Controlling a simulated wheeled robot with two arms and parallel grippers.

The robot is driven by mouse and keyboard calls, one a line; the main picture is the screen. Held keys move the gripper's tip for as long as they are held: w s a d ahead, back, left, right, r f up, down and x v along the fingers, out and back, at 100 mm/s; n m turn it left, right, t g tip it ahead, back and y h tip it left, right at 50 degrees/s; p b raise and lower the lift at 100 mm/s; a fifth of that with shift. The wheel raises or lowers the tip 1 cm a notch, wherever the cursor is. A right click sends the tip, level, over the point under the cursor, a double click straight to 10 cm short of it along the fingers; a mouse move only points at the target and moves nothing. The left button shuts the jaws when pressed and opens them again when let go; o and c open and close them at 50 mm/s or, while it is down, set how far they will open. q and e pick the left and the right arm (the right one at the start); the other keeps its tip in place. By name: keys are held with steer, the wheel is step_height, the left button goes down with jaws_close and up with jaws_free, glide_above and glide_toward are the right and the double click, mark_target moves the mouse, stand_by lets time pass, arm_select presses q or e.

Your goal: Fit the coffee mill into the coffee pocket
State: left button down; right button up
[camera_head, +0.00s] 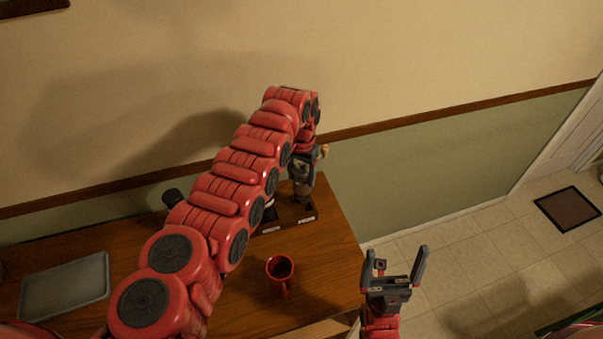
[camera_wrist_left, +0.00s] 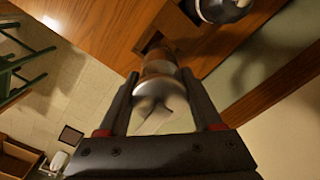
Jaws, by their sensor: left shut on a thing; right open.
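My left gripper (camera_head: 303,165) is at the back right of the counter, its fingers pointing down, shut on the coffee mill. In the left wrist view the mill (camera_wrist_left: 157,92) sits between the two fingers, with a shiny metal part towards me and a brownish body beyond. Its far end is at a dark opening in the wood (camera_wrist_left: 150,42). In the head view the mill is mostly hidden by the gripper. I cannot tell how far its end is inside the labelled pocket (camera_head: 306,220). My right gripper (camera_head: 394,270) is open and empty, off the counter's right edge.
A red mug (camera_head: 281,268) stands in front of the pockets. A grey tray (camera_head: 65,286) lies at the left. Another labelled pocket (camera_head: 269,229) is beside the first, partly behind my arm. A dark, white-marked round object (camera_wrist_left: 222,8) is near the mill.

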mark_target(301, 188)
arm_select(q)
steer(key=shift+f+b, duration=0.45)
steer(key=shift+f, duration=0.35)
stand_by(0.4)
steer(key=shift+f+b, duration=0.1)
steer(key=shift+b, duration=0.3)
stand_by(0.9)
steer(key=shift+f+b, duration=1.75)
steer(key=shift+f, duration=0.3)
jaws_free()
steer(key=shift+s, duration=0.1)
steer(key=shift+r, duration=0.2)
